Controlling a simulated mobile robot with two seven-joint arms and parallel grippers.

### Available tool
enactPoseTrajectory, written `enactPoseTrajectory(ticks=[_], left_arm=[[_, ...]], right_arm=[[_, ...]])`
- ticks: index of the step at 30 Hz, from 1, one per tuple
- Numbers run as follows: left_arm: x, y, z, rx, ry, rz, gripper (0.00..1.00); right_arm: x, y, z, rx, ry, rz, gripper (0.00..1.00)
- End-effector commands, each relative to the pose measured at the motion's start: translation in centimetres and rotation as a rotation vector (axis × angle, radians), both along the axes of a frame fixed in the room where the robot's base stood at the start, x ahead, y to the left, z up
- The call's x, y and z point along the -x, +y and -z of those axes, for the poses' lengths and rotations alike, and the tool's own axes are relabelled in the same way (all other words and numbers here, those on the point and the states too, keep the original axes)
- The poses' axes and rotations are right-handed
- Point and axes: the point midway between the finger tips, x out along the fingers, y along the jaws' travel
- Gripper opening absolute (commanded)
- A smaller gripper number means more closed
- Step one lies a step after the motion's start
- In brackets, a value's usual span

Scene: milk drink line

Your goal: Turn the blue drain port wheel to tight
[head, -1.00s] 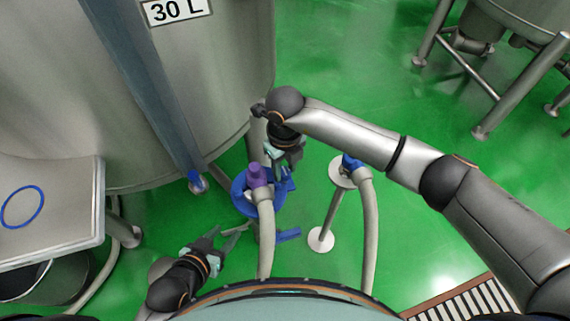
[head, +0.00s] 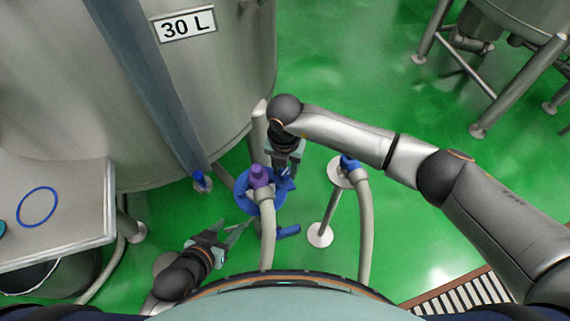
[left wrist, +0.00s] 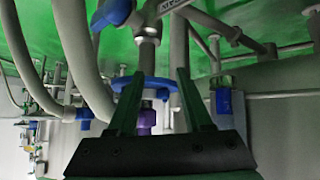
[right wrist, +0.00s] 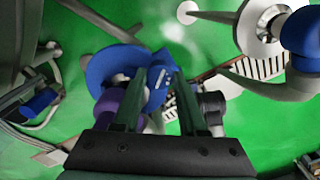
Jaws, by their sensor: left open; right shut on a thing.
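The blue wheel (head: 246,198) sits low beside the big tank, around a purple hose fitting (head: 260,174). My right gripper (head: 284,172) reaches down at the wheel's far right edge and is shut on a blue part there. In the right wrist view the wheel (right wrist: 98,73) shows left of the fingers, and the blue part (right wrist: 158,68) lies between them. My left gripper (head: 243,229) is open and empty, below and left of the wheel. In the left wrist view the wheel (left wrist: 155,82) shows beyond the open fingers. Any tightness marking is not readable.
A blue lever (head: 288,231) sticks out below the wheel. A pale hose (head: 267,235) runs down from the purple fitting. A second hose (head: 366,225) hangs from a stand (head: 330,205) at the right. The tank (head: 215,80) stands behind; a metal tray (head: 75,220) is at left.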

Motion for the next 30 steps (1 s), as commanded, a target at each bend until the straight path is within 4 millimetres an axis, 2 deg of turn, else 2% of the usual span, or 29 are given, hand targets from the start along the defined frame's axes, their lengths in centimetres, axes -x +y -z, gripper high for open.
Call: enactPoseTrajectory(ticks=[10, 21, 30], left_arm=[[-0.7, -0.1, -2.2, 0.004, -0.026, -0.004, 0.5], [0.5, 1.1, -2.3, -0.01, -0.007, -0.024, 0.5], [0.4, 1.7, -2.5, -0.019, -0.008, -0.036, 0.5]], right_arm=[[0.0, 0.0, -0.3, 0.002, 0.001, 0.324, 0.0], [-0.1, 0.0, -0.2, 0.002, 0.0, 0.585, 0.0], [-0.1, 0.1, -0.1, 0.001, -0.001, 0.68, 0.0]])
